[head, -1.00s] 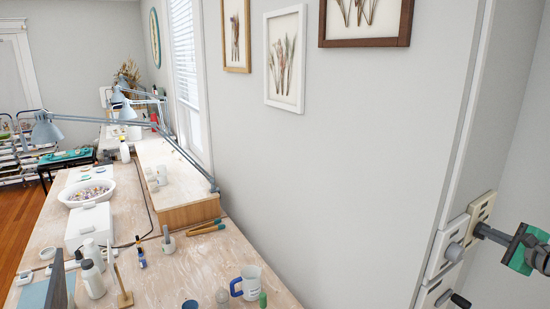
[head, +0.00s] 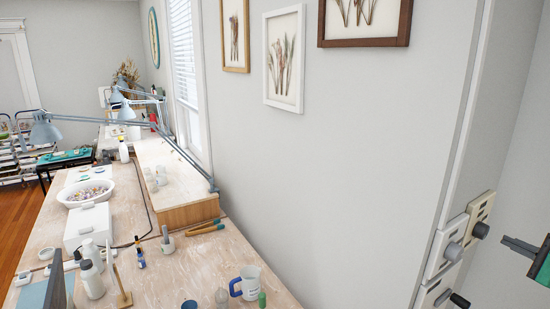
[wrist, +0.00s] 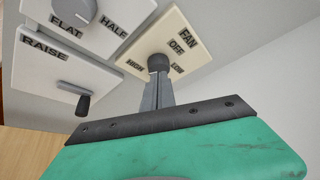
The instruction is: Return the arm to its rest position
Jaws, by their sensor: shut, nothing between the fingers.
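My gripper (head: 508,241) is at the right edge of the head view, with only its grey fingers and part of its green body in the picture. In the wrist view its fingers (wrist: 158,82) are closed together and empty. They point at the dark fan knob (wrist: 158,62) on a cream plate marked FAN, OFF, HIGH and LOW. In the head view a clear gap lies between the fingertips and the fan knob (head: 480,230). I cannot tell which mark the knob points to.
A grey knob (wrist: 74,10) on a white FLAT/HALF plate and a dark lever (wrist: 83,105) on a RAISE plate are beside it. A workbench (head: 200,265) with a mug (head: 246,283), bottles and a white bowl (head: 87,192) stands left.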

